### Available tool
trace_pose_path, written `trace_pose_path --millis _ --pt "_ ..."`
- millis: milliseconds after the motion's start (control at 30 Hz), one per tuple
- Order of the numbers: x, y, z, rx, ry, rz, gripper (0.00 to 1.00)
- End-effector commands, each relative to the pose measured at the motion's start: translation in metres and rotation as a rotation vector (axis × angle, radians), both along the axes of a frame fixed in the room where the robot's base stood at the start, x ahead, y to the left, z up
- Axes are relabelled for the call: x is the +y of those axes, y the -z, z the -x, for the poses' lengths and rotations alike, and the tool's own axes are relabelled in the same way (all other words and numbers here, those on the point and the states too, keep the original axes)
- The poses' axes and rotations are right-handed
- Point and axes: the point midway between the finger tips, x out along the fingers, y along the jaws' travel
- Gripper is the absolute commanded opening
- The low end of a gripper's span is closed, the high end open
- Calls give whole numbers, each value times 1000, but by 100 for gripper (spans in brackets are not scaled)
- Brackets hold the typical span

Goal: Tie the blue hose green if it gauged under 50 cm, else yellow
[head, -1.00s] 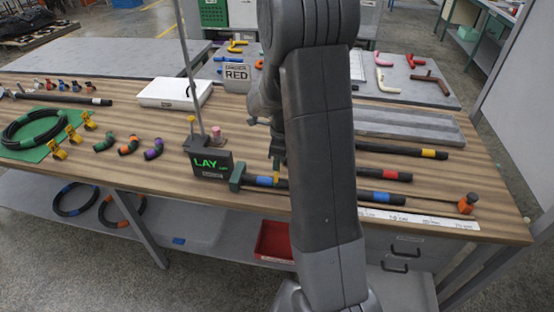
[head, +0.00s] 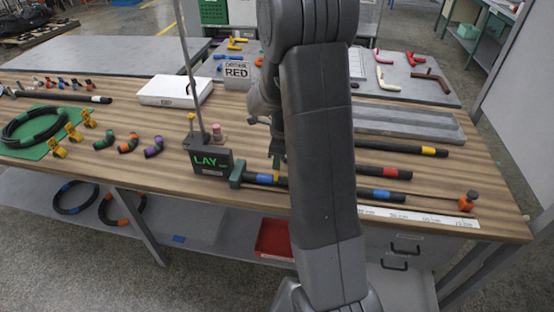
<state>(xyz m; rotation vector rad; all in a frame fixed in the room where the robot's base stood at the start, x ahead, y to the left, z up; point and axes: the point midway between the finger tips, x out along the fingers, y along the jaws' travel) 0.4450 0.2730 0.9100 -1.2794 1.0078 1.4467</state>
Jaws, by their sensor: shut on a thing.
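The blue hose is black with blue bands (head: 386,195).
Green, orange and purple bent pieces (head: 128,144) and yellow pieces (head: 73,132) lie left, near a coiled hose on a green mat (head: 30,153). Red-banded (head: 391,173) and yellow-banded (head: 428,151) hoses lie behind. A thin pole (head: 190,70) rises by the display.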

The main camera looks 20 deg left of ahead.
Motion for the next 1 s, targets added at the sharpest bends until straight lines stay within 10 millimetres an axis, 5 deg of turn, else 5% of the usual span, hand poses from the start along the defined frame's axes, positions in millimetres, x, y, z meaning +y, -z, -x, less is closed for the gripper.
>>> trace_pose_path --millis 1000 --pt "0 19 0 0 0 0 0"
